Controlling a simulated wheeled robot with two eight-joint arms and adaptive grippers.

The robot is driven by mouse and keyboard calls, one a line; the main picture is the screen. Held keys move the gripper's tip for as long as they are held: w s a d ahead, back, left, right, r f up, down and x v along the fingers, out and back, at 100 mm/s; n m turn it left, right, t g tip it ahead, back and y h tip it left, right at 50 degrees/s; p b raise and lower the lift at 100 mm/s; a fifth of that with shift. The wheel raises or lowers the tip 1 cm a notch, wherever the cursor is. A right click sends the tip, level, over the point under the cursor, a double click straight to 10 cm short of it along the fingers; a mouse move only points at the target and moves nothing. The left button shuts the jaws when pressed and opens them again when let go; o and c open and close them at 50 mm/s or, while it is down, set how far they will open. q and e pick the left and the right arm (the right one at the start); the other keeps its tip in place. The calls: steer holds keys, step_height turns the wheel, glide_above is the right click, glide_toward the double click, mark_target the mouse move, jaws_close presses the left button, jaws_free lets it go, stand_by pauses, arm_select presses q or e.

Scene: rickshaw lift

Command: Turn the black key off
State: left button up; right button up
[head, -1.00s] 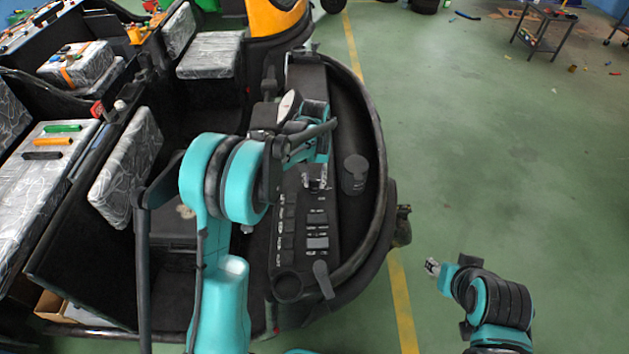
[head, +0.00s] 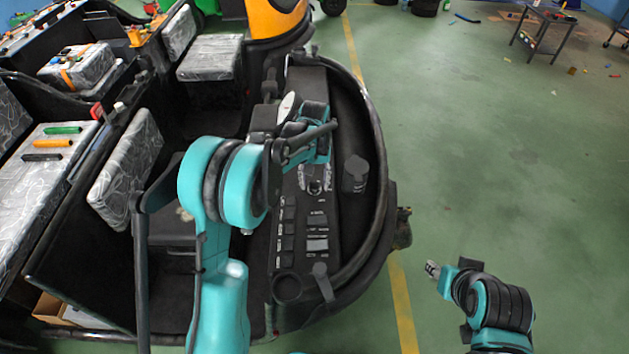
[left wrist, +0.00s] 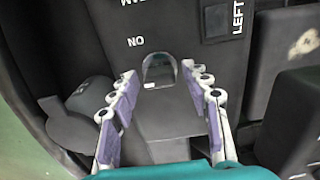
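The dashboard panel (head: 309,225) of the rickshaw lies under my left arm. In the left wrist view, a small dark rounded piece (left wrist: 159,69), seemingly the black key or its switch, sits beside the "ON" label, which reads upside down. My left gripper (left wrist: 160,82) is open, with its purple-padded fingers on either side of this piece and apart from it. In the head view, my left gripper (head: 315,185) is mostly hidden by its own wrist. My right gripper (head: 433,269) hangs over the floor right of the vehicle, too small to tell its opening.
A dark lever or knob (head: 321,280) stands at the panel's near end. A black round-capped part (head: 355,174) stands close right of the left gripper. Seats fill the left side. The green floor (head: 510,170) on the right is mostly clear.

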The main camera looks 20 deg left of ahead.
mark_target(314, 182)
arm_select(q)
step_height(314, 182, up, 12)
stand_by(0.7)
steer(key=shift+s+f, duration=0.1)
stand_by(0.3)
